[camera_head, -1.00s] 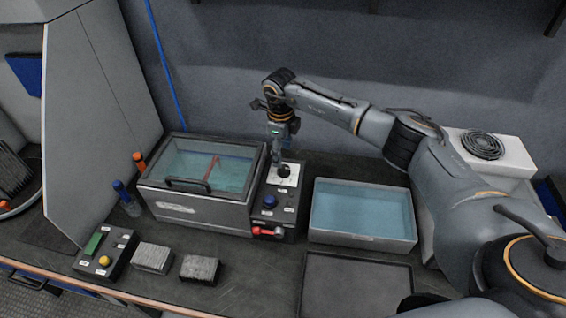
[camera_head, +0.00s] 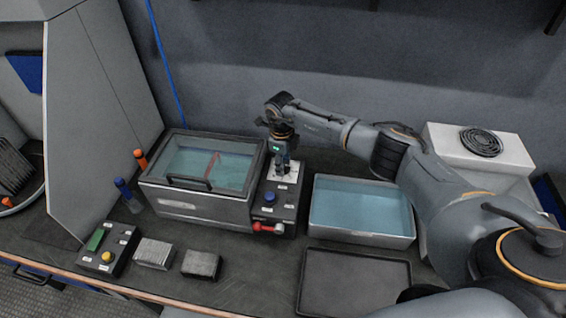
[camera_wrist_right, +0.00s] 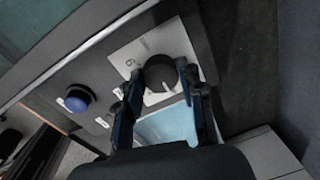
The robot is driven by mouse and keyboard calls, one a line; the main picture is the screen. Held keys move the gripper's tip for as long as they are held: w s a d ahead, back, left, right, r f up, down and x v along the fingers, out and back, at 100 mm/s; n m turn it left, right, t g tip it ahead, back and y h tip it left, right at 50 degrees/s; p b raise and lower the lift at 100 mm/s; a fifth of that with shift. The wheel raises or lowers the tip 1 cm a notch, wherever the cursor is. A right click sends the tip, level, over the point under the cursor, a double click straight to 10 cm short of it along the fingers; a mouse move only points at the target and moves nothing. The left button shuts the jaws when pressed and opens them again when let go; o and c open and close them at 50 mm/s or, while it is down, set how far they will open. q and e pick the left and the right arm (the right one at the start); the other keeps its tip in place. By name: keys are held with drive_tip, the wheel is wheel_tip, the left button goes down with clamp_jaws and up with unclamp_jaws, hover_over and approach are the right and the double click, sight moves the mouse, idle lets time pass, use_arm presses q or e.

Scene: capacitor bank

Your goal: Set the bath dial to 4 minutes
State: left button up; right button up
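The bath (camera_head: 205,208) is a grey tank with a clear lid and blue liquid, left of centre in the head view. The control panel (camera_head: 282,212) stands against its right side. The black dial (camera_wrist_right: 160,74) sits on a white scale plate (camera_wrist_right: 127,58) in the right wrist view; its set value is not readable. My right gripper (camera_wrist_right: 152,88) points down at the dial, its two fingers apart on either side of the knob. Contact with the knob cannot be told. In the head view, my right gripper (camera_head: 282,166) hides the dial. My left gripper is not in view.
A blue button (camera_head: 269,198) and a red lever (camera_head: 267,228) are on the panel's front half. An open tray of blue liquid (camera_head: 362,238) stands to the right. A dark flat tray (camera_head: 355,283), two grey blocks and a small button box (camera_head: 108,248) lie nearer the front.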

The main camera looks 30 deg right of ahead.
drive_tip(key=shift+c, duration=0.9)
drive_tip(key=shift+m, duration=0.4)
drive_tip(key=m+b, duration=0.1)
drive_tip(key=m, duration=0.1)
drive_tip(key=shift+m, duration=0.4)
drive_tip(key=m+b, duration=0.1)
drive_tip(key=m, duration=0.4)
drive_tip(key=shift+g, duration=0.3)
drive_tip(key=m, duration=0.4)
drive_tip(key=shift+w+m, duration=0.1)
drive_tip(key=shift+m, duration=0.3)
drive_tip(key=m, duration=0.4)
drive_tip(key=shift+d+g, duration=0.1)
drive_tip(key=shift+g, duration=0.2)
drive_tip(key=shift+m, duration=0.3)
